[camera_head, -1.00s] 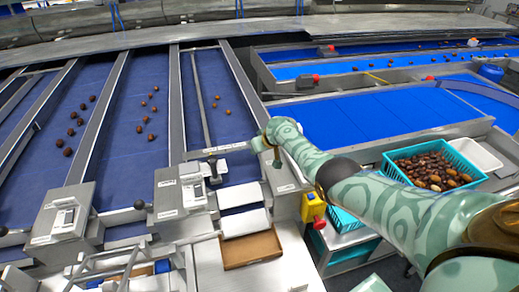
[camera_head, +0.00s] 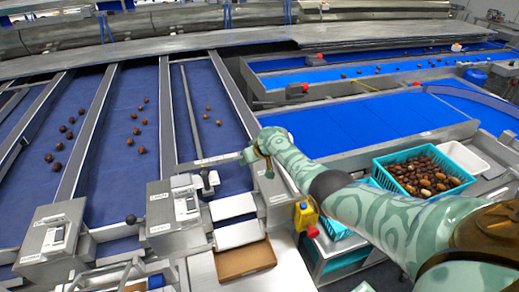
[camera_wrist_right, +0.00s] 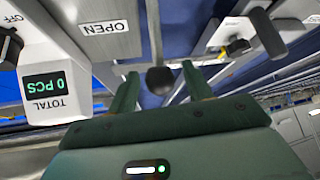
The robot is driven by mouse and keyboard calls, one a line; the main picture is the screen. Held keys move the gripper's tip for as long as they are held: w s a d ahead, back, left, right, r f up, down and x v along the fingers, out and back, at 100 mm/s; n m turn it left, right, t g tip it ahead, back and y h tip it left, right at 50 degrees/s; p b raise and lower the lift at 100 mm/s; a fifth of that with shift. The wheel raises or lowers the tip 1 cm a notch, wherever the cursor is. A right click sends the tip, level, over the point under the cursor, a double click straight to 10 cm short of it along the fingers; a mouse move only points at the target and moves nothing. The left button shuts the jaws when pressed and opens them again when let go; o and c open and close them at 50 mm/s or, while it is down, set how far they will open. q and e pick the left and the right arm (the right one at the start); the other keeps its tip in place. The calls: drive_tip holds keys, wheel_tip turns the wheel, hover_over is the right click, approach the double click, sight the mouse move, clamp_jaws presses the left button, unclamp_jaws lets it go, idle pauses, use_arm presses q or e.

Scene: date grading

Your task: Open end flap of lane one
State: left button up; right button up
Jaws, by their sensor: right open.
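My right gripper (camera_head: 254,157) is open at the lower right end of the rightmost dark blue lane (camera_head: 210,123), beside a grey bar (camera_head: 208,161) across that lane. I take this bar for the end flap, but no lane number is readable. In the right wrist view, a dark round knob (camera_wrist_right: 160,80) shows between the two open fingers (camera_wrist_right: 159,68). I cannot tell whether they touch it. An upside-down label "OPEN" (camera_wrist_right: 104,27) is on the panel beside it. My left gripper is not in view.
A counter box (camera_wrist_right: 45,85) reads "TOTAL 0 PCS". Control boxes (camera_head: 173,214) stand at the lane ends. A brown tray (camera_head: 245,260) lies below. A teal crate of dates (camera_head: 385,184) and white bin (camera_head: 463,157) stand right. Dates lie on the lanes.

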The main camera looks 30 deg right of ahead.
drive_tip(key=p+v, duration=0.6)
drive_tip(key=v, duration=0.9)
drive_tip(key=shift+p, duration=0.4)
drive_tip(key=shift+s, duration=0.1)
